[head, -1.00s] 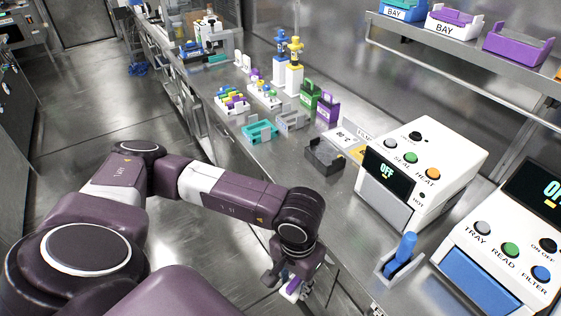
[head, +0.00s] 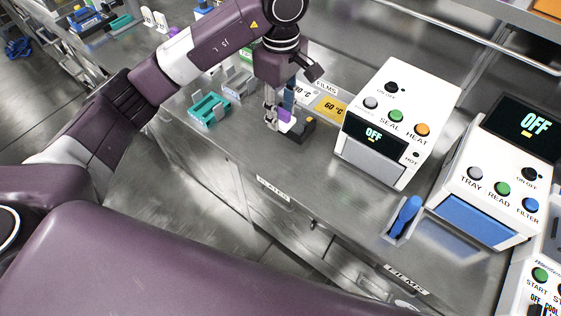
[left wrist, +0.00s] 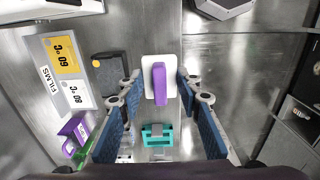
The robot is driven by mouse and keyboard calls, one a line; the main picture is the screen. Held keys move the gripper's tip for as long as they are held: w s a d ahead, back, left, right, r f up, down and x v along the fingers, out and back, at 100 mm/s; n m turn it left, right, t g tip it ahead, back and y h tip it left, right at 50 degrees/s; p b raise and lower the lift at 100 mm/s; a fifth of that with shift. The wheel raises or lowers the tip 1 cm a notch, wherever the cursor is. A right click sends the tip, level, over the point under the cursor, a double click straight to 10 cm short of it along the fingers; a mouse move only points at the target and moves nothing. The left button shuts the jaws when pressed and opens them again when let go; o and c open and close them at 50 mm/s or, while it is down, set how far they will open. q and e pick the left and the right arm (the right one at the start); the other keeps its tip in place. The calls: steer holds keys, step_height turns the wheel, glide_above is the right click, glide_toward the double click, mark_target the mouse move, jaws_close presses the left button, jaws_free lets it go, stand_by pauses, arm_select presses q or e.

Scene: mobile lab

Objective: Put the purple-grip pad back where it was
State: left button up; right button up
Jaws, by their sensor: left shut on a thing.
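The purple-grip pad, a white plate with a purple grip (head: 285,114), is in my left gripper (head: 277,122) above the bench. In the left wrist view the pad (left wrist: 159,80) lies between the two blue-lined fingers. A dark grey block (head: 304,131) with a yellow dot stands close to the pad, partly hidden by the gripper. It also shows in the left wrist view (left wrist: 110,76), just left of the pad. I cannot tell whether the pad touches the bench. My right gripper is not in view.
Films marked 60 °C (head: 329,108) lie behind the block. A white sealer (head: 409,100) reading OFF stands to the right. A teal rack (head: 209,109) is to the left. A blue-handled tool (head: 405,215) stands near the front edge. Bare bench lies in front of the gripper.

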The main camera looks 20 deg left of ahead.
arm_select(q)
steer(key=p, duration=0.4)
glide_above(280, 167)
step_height(280, 167, down, 15)
steer(key=shift+r, duration=0.1)
step_height(280, 167, down, 4)
steer(key=shift+f+p, duration=0.1)
steer(key=shift+p, duration=0.2)
steer(key=shift+f, duration=0.4)
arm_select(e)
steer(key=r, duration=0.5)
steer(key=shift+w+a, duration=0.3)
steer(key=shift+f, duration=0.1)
arm_select(q)
steer(key=o, duration=1)
steer(key=shift+f, duration=0.1)
